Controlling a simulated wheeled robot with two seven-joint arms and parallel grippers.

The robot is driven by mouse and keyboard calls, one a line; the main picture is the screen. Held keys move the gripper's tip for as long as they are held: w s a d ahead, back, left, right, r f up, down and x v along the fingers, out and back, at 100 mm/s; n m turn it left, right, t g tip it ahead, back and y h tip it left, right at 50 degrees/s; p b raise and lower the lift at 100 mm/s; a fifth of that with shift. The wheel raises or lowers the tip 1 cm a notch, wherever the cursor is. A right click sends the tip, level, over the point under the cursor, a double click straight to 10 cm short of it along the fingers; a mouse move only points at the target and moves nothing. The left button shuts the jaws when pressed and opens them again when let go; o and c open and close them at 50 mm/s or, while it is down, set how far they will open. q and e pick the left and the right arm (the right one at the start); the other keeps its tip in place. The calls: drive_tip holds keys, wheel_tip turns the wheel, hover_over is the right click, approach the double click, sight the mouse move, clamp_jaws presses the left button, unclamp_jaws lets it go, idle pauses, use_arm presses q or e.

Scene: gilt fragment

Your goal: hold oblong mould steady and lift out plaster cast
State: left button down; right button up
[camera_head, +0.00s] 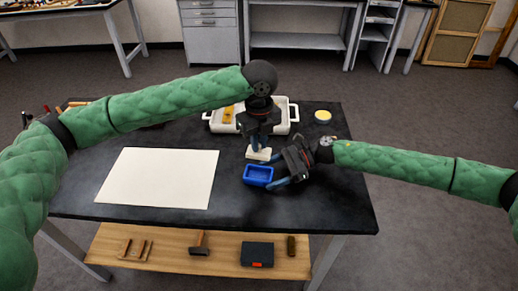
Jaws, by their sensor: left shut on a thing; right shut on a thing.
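The oblong mould (258,175) is a small blue open box near the right part of the dark table, and its inside looks empty and blue. My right gripper (276,182) comes in from the right and is shut on the mould's right side. The plaster cast (258,154) is a small off-white block just behind the mould in the picture, apart from it. My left gripper (259,147) points down from above and is shut on the cast. The fingers partly hide the cast's top. I cannot tell exactly how high the cast is held.
A white sheet (158,178) lies flat on the left of the table (230,196). A white two-handled tray (281,120) with a yellow item (228,114) stands behind my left gripper. A round yellow-topped tub (322,116) is at the back right. The table's front right is clear.

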drive_tip(key=o, duration=0.8)
drive_tip(key=shift+o, duration=0.2)
drive_tip(key=v, duration=1.2)
